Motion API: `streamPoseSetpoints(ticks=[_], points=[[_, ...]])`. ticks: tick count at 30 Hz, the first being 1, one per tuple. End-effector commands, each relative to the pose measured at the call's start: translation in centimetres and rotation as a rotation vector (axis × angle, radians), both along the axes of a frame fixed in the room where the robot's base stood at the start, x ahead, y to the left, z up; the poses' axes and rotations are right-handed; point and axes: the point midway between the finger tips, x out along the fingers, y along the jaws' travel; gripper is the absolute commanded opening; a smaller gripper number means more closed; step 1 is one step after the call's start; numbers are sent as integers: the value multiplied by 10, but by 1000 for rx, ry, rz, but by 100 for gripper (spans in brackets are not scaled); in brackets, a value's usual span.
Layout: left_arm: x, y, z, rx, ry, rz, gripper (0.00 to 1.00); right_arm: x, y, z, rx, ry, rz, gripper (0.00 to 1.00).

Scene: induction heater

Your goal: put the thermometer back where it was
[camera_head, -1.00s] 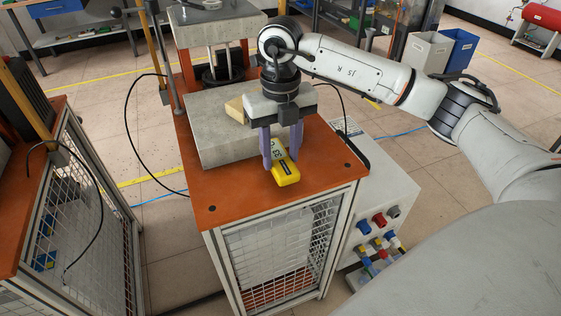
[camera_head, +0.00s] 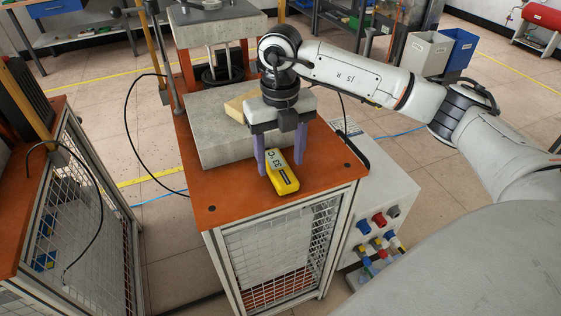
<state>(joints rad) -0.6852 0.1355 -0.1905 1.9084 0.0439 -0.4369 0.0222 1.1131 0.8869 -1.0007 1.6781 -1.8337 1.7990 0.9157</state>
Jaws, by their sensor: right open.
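The yellow thermometer (camera_head: 284,181) with a grey display lies on the orange top of the bench (camera_head: 325,160), near its front edge. My right gripper (camera_head: 280,170) points down over it. Its two purple fingers are open, one on each side of the thermometer's back part, with visible gaps. My left gripper is not in view.
A grey block (camera_head: 215,135) lies on the bench just behind and left of the gripper, with a beige piece (camera_head: 238,106) on it. A press-like frame stands at the back. The bench's front right corner is clear.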

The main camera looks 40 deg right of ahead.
Motion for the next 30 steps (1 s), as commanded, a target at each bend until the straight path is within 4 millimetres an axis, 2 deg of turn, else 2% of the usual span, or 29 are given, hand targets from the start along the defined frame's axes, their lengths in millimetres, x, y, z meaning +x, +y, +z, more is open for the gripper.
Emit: streamPoseSetpoints(ticks=[6,13,19,30], points=[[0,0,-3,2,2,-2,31,1,0,48,1,-6,1,57],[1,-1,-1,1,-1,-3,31,1,0,89,0,-4,1,57],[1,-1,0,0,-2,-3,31,0,0,103,0,-1,0,57],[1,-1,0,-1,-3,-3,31,0,0,103,0,0,0,57]])
